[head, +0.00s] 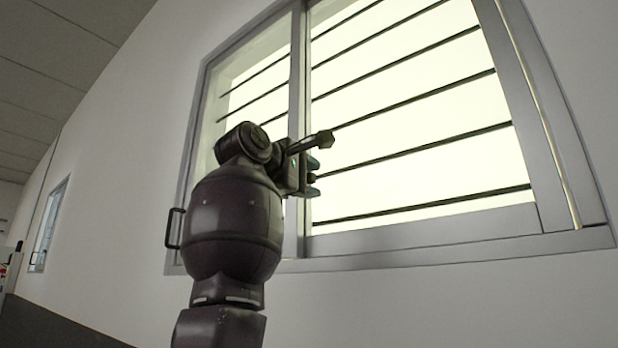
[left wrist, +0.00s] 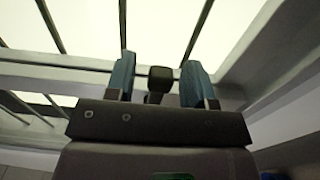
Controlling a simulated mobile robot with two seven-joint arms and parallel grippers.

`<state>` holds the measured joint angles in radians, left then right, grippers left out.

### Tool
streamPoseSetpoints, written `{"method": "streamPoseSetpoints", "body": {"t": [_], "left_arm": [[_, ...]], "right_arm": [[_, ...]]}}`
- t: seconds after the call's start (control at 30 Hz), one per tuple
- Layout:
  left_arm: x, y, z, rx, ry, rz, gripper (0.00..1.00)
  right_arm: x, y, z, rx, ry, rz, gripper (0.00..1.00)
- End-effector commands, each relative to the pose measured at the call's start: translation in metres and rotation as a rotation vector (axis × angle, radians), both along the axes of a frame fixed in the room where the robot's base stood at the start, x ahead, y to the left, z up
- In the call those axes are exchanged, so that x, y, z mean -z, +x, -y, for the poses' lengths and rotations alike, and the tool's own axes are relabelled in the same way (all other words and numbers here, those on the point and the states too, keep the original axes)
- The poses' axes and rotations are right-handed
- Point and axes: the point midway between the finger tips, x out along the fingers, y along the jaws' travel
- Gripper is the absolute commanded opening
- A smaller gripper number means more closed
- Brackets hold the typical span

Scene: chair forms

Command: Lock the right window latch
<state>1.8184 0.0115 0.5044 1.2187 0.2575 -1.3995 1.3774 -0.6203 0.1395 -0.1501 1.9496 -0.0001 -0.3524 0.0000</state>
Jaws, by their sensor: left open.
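The window (head: 420,140) fills the right of the head view, with a light grey frame and dark horizontal bars. My left gripper (head: 313,177) is open in front of the window's middle upright, its blue-tipped fingers pointing right. In the left wrist view, a dark square-headed piece (left wrist: 160,76) on a short stem shows between the spread fingers. It looks like the latch, but I cannot tell its lock position or whether a finger touches it. My gripper and arm hide part of the middle upright in the head view. My right gripper is not in view.
A black pull handle (head: 174,228) sticks out at the window's lower left, beside my left arm. A second window (head: 47,225) is far left on the same white wall (head: 110,190). The wall below the window is clear.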

Motion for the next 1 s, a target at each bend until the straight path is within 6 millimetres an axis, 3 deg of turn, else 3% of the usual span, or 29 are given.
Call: {"method": "streamPoseSetpoints", "body": {"t": [0.07, 0.33, 0.67, 1.0], "left_arm": [[0.0, 0.0, 0.0, 0.0, 0.0, 0.0, 0.41], [0.0, 0.0, 0.0, 0.0, 0.0, 0.0, 0.0], [0.001, 0.0, 0.0, 0.0, 0.012, 0.009, 0.0], [0.014, 0.0, -0.002, -0.001, 0.155, 0.112, 0.0]], "right_arm": [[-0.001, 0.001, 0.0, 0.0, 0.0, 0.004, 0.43], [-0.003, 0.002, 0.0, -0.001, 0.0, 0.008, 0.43], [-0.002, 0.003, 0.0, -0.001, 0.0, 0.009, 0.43], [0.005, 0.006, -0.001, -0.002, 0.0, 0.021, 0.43]]}}
